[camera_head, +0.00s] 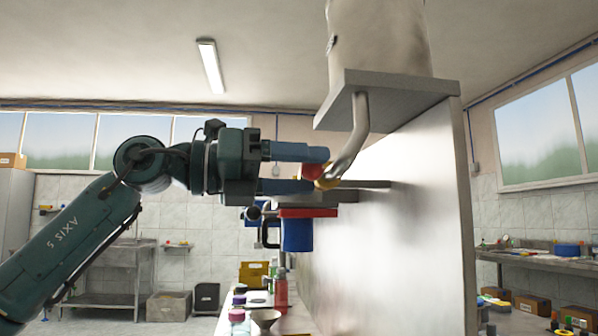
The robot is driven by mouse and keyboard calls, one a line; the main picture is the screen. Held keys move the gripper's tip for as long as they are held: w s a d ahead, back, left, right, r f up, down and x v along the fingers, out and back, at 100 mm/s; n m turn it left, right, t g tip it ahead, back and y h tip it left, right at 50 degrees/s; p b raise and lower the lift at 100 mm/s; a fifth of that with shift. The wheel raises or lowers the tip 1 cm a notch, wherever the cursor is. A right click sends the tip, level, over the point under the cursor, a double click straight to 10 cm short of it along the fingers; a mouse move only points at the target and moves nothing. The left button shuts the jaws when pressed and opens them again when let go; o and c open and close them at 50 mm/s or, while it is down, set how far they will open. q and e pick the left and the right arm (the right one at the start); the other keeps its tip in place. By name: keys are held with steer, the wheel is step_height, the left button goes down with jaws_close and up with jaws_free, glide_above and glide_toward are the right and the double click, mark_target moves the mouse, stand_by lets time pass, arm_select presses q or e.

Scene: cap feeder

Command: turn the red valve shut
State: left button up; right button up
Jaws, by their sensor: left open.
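The red valve (313,170) is a small red part beside a brass-coloured fitting (328,180) at the lower end of a bent metal pipe (351,142). The pipe comes down from a grey plate under a pale hopper (380,38). My left gripper (319,170) reaches in from the left, pointing right. Its two blue fingers are apart, one above and one below the red part, which shows between their tips. Whether they touch it I cannot tell. The valve is partly hidden by the fingers. My right gripper is not recognisable in view.
A large metal panel (400,230) stands just right of the gripper. Below the gripper are a red bar (308,212) and a blue container (298,236). Bottles and a bowl (265,318) stand on a bench lower down. The space left of the gripper is open.

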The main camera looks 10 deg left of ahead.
arm_select(q)
steer(key=shift+a+r, duration=0.15)
jaws_close()
stand_by(0.4)
steer(key=shift+r, duration=0.1)
